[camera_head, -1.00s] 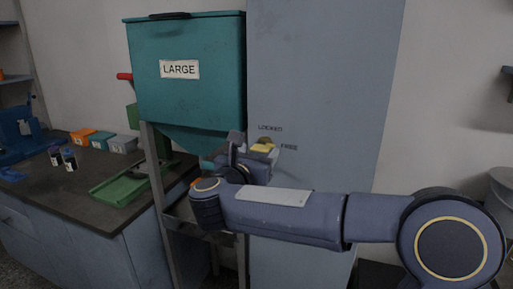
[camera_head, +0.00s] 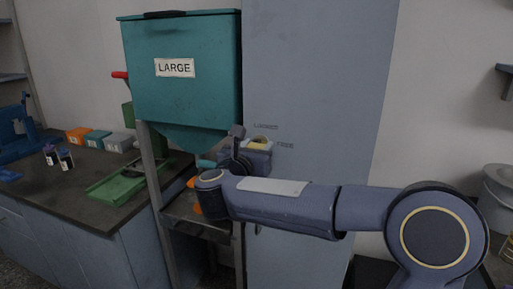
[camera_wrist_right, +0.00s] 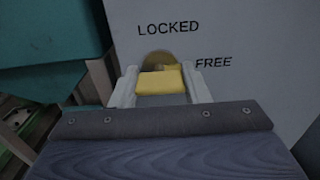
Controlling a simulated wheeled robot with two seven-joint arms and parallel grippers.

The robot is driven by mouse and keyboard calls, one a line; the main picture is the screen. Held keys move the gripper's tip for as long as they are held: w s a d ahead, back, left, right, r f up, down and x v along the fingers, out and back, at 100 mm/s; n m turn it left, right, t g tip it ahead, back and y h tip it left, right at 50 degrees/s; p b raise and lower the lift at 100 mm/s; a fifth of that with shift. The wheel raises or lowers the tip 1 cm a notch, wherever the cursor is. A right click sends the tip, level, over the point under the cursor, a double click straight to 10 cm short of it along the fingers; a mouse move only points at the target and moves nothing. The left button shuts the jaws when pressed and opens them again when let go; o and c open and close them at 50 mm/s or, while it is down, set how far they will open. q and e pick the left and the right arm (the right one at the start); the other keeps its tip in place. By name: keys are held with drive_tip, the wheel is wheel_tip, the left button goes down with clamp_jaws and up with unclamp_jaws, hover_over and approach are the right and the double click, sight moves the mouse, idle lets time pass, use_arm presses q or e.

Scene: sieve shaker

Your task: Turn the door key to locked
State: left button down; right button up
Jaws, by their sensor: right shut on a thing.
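The yellow door key (camera_wrist_right: 160,82) sits in front of a round brass lock (camera_wrist_right: 158,58) on the tall grey-blue door (camera_head: 315,60). The words LOCKED (camera_wrist_right: 168,28) and FREE (camera_wrist_right: 213,62) are printed above and to the right of the lock. My right gripper (camera_head: 258,146) is at the lock, with the yellow key also showing between its two fingers in the right wrist view (camera_wrist_right: 160,90). It is shut on the key. The fingers and wrist hide part of the key, so I cannot tell which mark it points to. My left gripper is out of view.
A teal hopper (camera_head: 180,90) labelled LARGE stands on a metal frame just left of the door. A dark-topped bench (camera_head: 80,190) with a green tray (camera_head: 118,186) and small boxes lies further left. A grey bin (camera_head: 497,195) stands at the far right.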

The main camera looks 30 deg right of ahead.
drive_tip(key=shift+n, duration=1)
drive_tip(key=n, duration=0.2)
drive_tip(key=shift+n+b, duration=0.3)
drive_tip(key=shift+b, duration=0.05)
drive_tip(key=n+p, duration=0.1)
drive_tip(key=n, duration=0.3)
drive_tip(key=shift+n, duration=0.3)
drive_tip(key=n+p, duration=0.2)
drive_tip(key=n, duration=0.2)
drive_tip(key=shift+r, duration=0.15)
drive_tip(key=shift+n+p, duration=1.1)
drive_tip(key=shift+n, duration=1.2)
drive_tip(key=shift+f, duration=0.2)
drive_tip(key=o, duration=1)
